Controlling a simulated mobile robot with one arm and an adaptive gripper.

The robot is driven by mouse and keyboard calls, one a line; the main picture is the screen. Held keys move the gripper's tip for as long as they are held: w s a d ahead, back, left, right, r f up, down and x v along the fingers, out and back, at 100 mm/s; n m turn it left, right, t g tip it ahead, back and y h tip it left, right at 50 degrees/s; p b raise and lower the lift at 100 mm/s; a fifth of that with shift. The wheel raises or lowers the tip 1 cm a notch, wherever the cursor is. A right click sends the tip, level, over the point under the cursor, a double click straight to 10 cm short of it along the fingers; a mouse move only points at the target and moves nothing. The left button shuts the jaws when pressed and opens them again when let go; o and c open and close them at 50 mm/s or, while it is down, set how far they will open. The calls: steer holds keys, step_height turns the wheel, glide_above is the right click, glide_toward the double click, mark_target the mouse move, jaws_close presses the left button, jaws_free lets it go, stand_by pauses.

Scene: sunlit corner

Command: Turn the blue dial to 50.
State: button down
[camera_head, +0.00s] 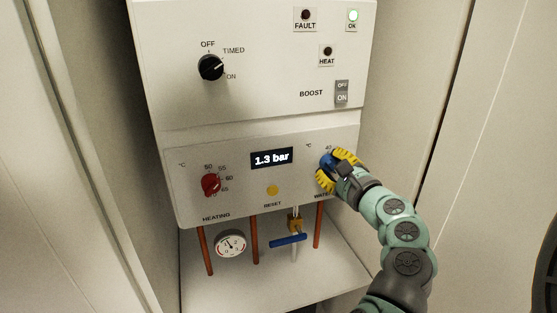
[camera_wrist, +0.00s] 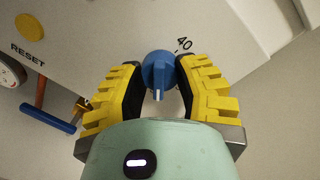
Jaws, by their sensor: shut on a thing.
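The blue dial (camera_head: 326,160) sits at the right end of the lower panel of a white boiler, under a "40" mark. My gripper (camera_head: 338,170), with yellow ribbed fingers, reaches it from the lower right. In the wrist view the blue dial (camera_wrist: 159,72) stands between the two fingertips (camera_wrist: 160,66), one on each side, and the gripper is shut on it. A small white mark shows on the near end of the dial's ridge. Only the "40" of its scale is readable; the fingers hide the other numbers, including any 50.
Below are copper pipes, a gauge (camera_head: 230,244) and a blue valve handle (camera_head: 288,240). Cupboard walls stand close on both sides.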

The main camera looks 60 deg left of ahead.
steer(key=n+b, duration=0.1)
steer(key=n, duration=0.3)
steer(key=shift+f, duration=0.1)
steer(key=shift+n+h+b, duration=0.3)
steer(key=shift+n+b, duration=0.5)
steer(key=shift+n, duration=1.2)
steer(key=c, duration=0.5)
jaws_free()
steer(key=shift+c, duration=0.2)
